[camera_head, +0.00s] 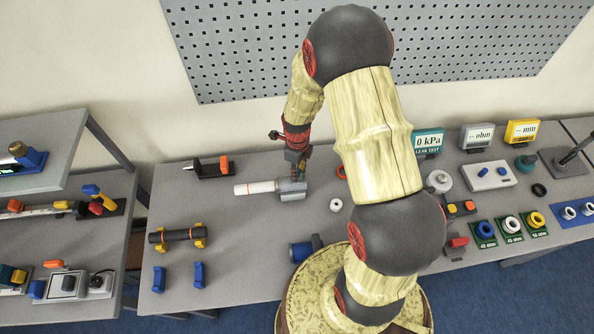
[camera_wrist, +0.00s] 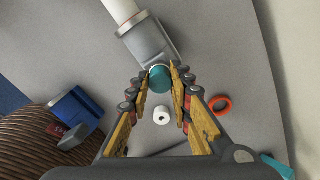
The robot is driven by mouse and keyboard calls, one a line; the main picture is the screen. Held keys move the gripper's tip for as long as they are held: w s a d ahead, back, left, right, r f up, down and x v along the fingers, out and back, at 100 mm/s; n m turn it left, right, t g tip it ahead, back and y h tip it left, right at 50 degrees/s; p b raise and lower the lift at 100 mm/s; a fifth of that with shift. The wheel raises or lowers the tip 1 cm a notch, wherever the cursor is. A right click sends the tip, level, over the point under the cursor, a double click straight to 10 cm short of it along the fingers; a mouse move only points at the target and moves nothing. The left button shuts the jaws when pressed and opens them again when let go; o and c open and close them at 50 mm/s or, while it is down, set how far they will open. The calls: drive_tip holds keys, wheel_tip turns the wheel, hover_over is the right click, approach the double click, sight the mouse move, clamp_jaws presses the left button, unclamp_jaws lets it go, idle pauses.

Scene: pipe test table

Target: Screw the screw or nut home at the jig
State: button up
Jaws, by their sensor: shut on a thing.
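The jig is a grey block (camera_head: 292,192) on the table, with a white pipe (camera_head: 255,188) running out of its left side. In the wrist view the jig (camera_wrist: 150,42) is at the top, with the white pipe (camera_wrist: 120,10) beyond it. My gripper (camera_head: 299,172) is at the jig's right end. In the wrist view my gripper (camera_wrist: 161,86) is shut on a short teal round piece (camera_wrist: 160,77), the screw or nut. The piece is at the near end of the jig. The thread is hidden, so I cannot tell how deep it sits.
A white ring (camera_head: 335,205) and an orange ring (camera_head: 341,172) lie right of the jig. A blue device (camera_head: 303,251) stands near the front. A dark pipe (camera_head: 178,235) rests on yellow supports at left. The kPa display (camera_head: 428,142) stands at the back right.

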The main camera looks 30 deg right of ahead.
drive_tip(key=shift+m, duration=0.3)
drive_tip(key=m, duration=0.5)
drive_tip(key=o, duration=1)
drive_tip(key=shift+c, duration=0.2)
drive_tip(key=o, duration=0.4)
drive_tip(key=n, duration=0.5)
drive_tip(key=shift+b, duration=0.4)
drive_tip(key=shift+n, duration=0.7)
